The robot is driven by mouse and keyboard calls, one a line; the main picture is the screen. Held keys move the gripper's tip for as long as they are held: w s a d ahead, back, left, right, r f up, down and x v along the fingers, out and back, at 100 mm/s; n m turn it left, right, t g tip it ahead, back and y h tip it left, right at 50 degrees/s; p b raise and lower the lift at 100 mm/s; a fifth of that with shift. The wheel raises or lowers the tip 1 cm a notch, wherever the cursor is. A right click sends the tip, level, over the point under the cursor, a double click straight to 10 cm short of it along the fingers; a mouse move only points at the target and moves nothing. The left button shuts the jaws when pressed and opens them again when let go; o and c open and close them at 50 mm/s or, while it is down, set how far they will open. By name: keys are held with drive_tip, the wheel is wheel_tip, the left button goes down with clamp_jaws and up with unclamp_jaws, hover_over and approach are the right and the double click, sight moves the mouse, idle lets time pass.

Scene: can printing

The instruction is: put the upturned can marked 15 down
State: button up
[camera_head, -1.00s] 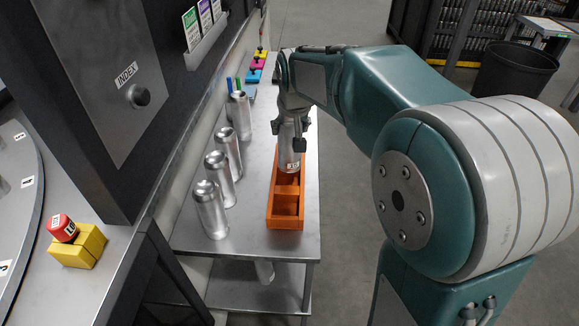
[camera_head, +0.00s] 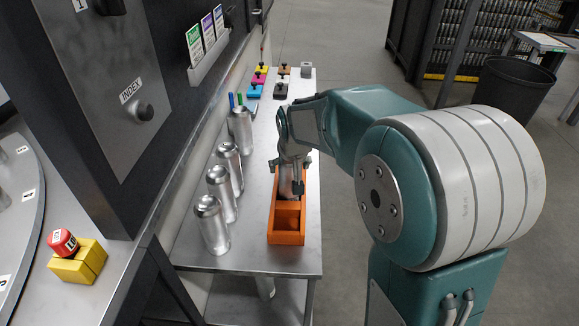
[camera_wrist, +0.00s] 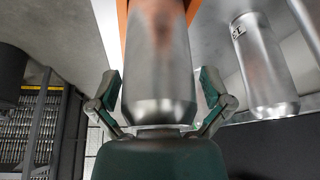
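The upturned silver can (camera_head: 291,182) stands in the far part of the orange crate (camera_head: 286,238), its lower part hidden by the crate walls. The mark 15 is not readable on it now. My gripper (camera_head: 289,162) is around the can's upper part, with a finger on each side. In the wrist view the can (camera_wrist: 160,70) fills the middle between the fingers of my gripper (camera_wrist: 163,92). The fingers look spread, with thin gaps beside the can, so my gripper appears open.
Several silver cans (camera_head: 210,224) stand in a row left of the crate. Coloured blocks (camera_head: 255,90) lie at the table's far end. A red button on a yellow box (camera_head: 77,260) is at the left. The crate's near compartment (camera_head: 287,219) is empty.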

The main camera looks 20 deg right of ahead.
drive_tip(key=shift+a, duration=0.1)
drive_tip(key=v, duration=1.1)
drive_tip(key=s+f+t, duration=0.1)
drive_tip(key=s+f, duration=0.1)
drive_tip(key=s, duration=2.1)
drive_tip(key=shift+s+f+n, duration=0.15)
drive_tip(key=shift+f+n, duration=0.1)
drive_tip(key=shift+n, duration=0.15)
